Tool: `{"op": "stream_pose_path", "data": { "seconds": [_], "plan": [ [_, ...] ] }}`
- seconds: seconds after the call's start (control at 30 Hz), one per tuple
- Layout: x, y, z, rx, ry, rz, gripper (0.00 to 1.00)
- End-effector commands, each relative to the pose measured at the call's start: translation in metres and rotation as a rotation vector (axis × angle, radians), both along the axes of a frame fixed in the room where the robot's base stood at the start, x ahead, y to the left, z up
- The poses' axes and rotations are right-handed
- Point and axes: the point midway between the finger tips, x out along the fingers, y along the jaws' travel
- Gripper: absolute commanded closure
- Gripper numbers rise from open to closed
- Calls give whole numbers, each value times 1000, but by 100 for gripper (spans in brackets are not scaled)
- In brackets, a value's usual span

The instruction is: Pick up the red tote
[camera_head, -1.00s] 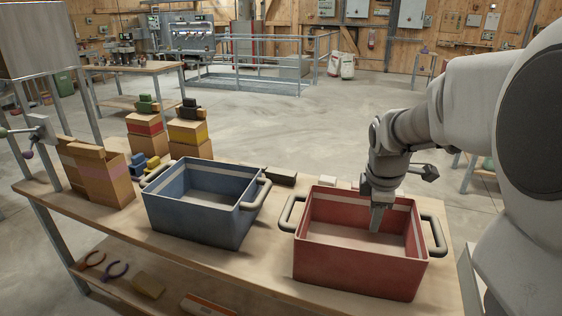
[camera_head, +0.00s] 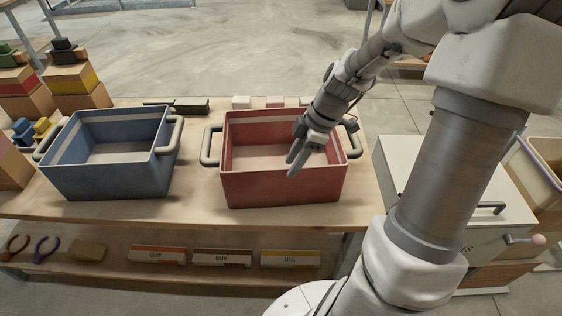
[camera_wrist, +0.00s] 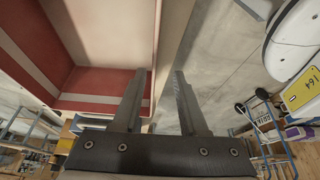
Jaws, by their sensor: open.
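The red tote (camera_head: 283,188) stands upright on the wooden bench, with a grey handle on its left end (camera_head: 209,146) and one on its right end (camera_head: 352,138), partly behind my wrist. My gripper (camera_head: 296,162) is open and empty, tilted down to the left in front of the tote's right half. I cannot tell whether its tips are inside or above the tote. In the wrist view, the tote's red wall with a white stripe (camera_wrist: 103,82) lies left of my gripper (camera_wrist: 158,74). A pale strip runs between the fingers; its identity is unclear.
A blue tote (camera_head: 105,178) stands to the left on the bench (camera_head: 190,205). Small blocks (camera_head: 274,102) lie behind the red tote. A white cabinet (camera_head: 400,165) stands at the right. Labelled boxes (camera_head: 222,258) sit on the lower shelf.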

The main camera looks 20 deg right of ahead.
Motion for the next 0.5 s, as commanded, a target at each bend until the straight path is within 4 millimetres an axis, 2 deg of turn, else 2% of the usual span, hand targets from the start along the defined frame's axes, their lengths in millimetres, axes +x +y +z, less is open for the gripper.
{"op": "stream_pose_path", "data": {
  "seconds": [0.03, 0.1, 0.37, 0.5],
  "plan": [
    [0, 5, -11, 3, 3, 2, 57],
    [2, 8, -21, 2, 2, 3, 57],
    [5, 14, -37, 1, 2, 1, 57],
    [12, 19, -57, 1, 2, 3, 57]
  ]
}}
